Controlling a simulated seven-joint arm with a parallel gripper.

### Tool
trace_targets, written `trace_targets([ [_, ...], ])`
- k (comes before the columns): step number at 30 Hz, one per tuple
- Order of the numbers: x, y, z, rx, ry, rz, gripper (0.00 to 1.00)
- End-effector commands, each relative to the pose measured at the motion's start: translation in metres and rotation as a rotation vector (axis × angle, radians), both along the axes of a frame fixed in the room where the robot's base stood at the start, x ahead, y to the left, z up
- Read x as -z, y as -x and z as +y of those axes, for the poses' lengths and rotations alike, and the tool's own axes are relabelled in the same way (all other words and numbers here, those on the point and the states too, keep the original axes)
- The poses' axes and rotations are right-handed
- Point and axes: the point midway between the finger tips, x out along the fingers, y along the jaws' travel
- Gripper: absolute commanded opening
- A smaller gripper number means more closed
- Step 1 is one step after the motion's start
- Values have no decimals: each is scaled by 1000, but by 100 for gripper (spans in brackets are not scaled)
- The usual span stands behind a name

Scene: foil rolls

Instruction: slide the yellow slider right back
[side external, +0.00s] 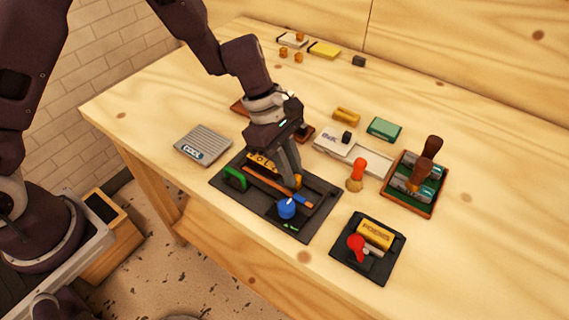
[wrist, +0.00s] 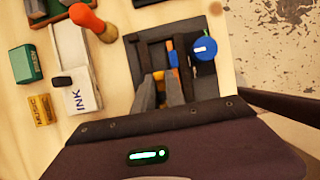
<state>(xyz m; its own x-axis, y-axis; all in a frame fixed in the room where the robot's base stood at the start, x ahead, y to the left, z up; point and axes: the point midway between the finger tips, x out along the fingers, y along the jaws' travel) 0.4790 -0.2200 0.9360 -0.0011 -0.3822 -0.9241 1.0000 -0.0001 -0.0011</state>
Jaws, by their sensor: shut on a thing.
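A dark panel (side external: 322,190) lies near the front edge of the table. It carries a green handle (side external: 234,177), a blue knob (side external: 287,207) and an orange-brown track (side external: 268,184) with a blue part at its right end. The yellow slider (side external: 298,181) shows as a small patch at my fingertips, mostly hidden by them. My gripper (side external: 293,181) points down over the panel's back side and is shut on the slider. In the wrist view my gripper (wrist: 160,90) reaches into the panel (wrist: 216,62), beside the blue knob (wrist: 204,48).
A ribbed grey plate (side external: 203,145) lies left of the panel. A red-topped stamp (side external: 356,174), an ink pad box (side external: 333,143) and a wooden tray (side external: 412,207) stand to the right. A smaller black panel (side external: 345,268) with a red knob lies front right.

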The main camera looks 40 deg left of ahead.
Motion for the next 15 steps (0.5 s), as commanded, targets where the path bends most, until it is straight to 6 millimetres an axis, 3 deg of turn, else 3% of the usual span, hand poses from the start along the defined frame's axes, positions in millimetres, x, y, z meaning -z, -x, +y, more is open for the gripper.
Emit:
trace_targets([
  [6,-1,0,-43,3,2,-3,0],
  [15,-1,0,-52,0,4,-2,0],
])
